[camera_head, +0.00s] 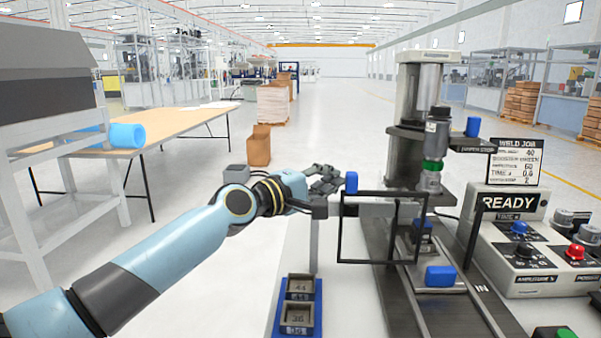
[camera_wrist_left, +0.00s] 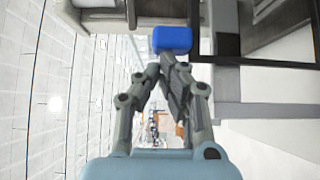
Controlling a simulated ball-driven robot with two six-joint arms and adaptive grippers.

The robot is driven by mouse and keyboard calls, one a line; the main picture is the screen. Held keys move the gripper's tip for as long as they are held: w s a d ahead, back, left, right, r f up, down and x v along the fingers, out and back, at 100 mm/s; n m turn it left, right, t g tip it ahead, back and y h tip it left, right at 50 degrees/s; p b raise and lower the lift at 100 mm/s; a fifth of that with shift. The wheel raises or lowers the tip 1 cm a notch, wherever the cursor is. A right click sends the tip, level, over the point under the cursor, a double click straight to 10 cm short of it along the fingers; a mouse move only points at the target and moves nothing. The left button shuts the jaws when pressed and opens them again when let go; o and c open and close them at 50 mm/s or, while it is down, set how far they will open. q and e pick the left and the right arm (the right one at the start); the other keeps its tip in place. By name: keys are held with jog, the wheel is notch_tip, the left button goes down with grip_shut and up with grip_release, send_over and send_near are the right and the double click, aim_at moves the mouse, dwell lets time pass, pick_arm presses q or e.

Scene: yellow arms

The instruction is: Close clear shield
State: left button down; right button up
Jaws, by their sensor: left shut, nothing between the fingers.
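The clear shield (camera_head: 378,262) is a see-through panel in a thin black frame, standing upright in front of the press. A blue block-shaped handle (camera_head: 351,182) sits at its upper left corner. My left gripper (camera_head: 336,181) is shut and empty, with its fingertips just left of the handle. In the left wrist view, the fingertips (camera_wrist_left: 167,63) come together just short of the blue handle (camera_wrist_left: 172,40). I cannot tell whether they touch it. The dark frame of the shield (camera_wrist_left: 255,62) runs to the right of the handle there. My right gripper is not in view.
The press (camera_head: 425,110) stands behind the shield. A blue block (camera_head: 440,276) is on the dark rail below. A blue tray (camera_head: 297,332) with two grey parts lies in front. The control box (camera_head: 530,255) reading READY stands at right. A wooden table (camera_head: 170,133) is at left.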

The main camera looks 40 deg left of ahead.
pick_arm(q)
jog(key=w+d, duration=0.6)
jog(key=d, duration=0.4)
jog(key=shift+w+d, duration=0.35)
jog(key=shift+d, duration=0.05)
jog(key=shift+r, duration=0.1)
